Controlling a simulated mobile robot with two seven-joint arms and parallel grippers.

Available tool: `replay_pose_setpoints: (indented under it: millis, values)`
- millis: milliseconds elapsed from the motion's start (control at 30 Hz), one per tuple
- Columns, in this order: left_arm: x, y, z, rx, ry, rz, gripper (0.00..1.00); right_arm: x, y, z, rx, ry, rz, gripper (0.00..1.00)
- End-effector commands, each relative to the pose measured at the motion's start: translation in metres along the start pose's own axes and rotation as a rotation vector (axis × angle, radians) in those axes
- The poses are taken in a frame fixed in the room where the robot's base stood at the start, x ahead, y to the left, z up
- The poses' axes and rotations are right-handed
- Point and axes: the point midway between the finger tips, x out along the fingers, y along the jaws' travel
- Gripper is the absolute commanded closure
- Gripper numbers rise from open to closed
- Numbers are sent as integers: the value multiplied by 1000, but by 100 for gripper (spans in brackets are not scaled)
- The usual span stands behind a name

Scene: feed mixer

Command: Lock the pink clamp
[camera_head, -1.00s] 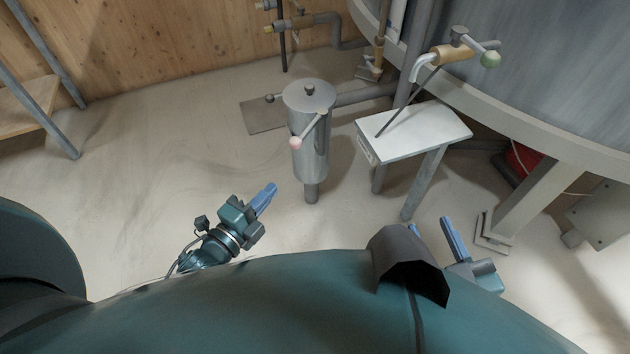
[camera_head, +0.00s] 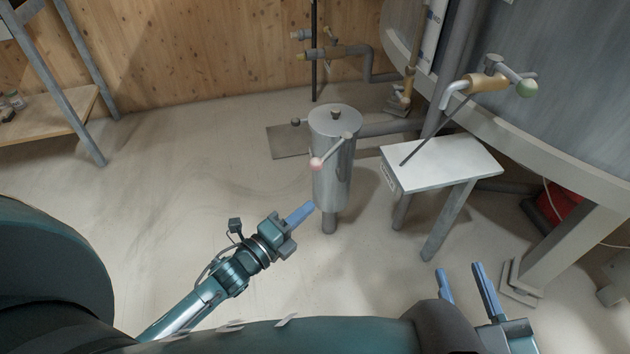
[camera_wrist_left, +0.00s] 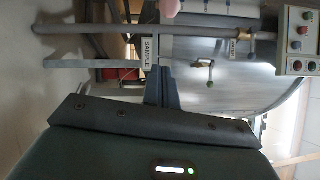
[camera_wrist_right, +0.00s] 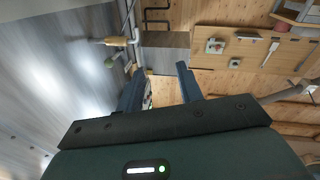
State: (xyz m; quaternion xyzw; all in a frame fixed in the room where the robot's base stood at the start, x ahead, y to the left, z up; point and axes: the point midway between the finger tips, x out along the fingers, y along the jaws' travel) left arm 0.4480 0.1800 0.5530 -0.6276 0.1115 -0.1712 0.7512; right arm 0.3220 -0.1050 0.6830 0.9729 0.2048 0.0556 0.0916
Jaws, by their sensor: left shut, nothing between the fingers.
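The pink clamp (camera_head: 317,164) is a pink ball at the end of a short lever on the front of a steel cylinder (camera_head: 332,180). My right gripper (camera_head: 462,268) is open and empty at the lower right, away from the cylinder. Its parted fingers show in the right wrist view (camera_wrist_right: 157,75).
A small white table (camera_head: 440,162) stands right of the cylinder, under a tap with a green ball (camera_head: 526,88). A large metal tank (camera_head: 560,70) fills the upper right. A pipe (camera_head: 385,129) joins the cylinder on its right. The floor (camera_head: 190,190) to the left is clear.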

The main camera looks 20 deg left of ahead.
Motion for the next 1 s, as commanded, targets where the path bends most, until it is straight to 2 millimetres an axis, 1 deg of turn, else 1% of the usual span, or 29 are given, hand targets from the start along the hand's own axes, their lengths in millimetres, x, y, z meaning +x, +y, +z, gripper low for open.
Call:
replay_pose_setpoints:
  millis: [33,100,300,400,600,1000]
  values:
    - [12,1,0,1,0,-4,100,0,-2,2,-6,19,-5,64]
    - [28,2,0,0,-1,-4,100,0,-4,2,-13,43,-10,64]
    - [70,2,0,1,0,-3,100,1,-6,1,-3,78,-15,64]
    - [72,2,18,5,0,0,100,1,-6,0,6,82,-15,64]
    - [76,1,35,0,0,1,100,2,-6,-1,18,88,-16,64]
    - [76,0,39,-2,0,1,100,3,-6,-1,20,89,-16,64]
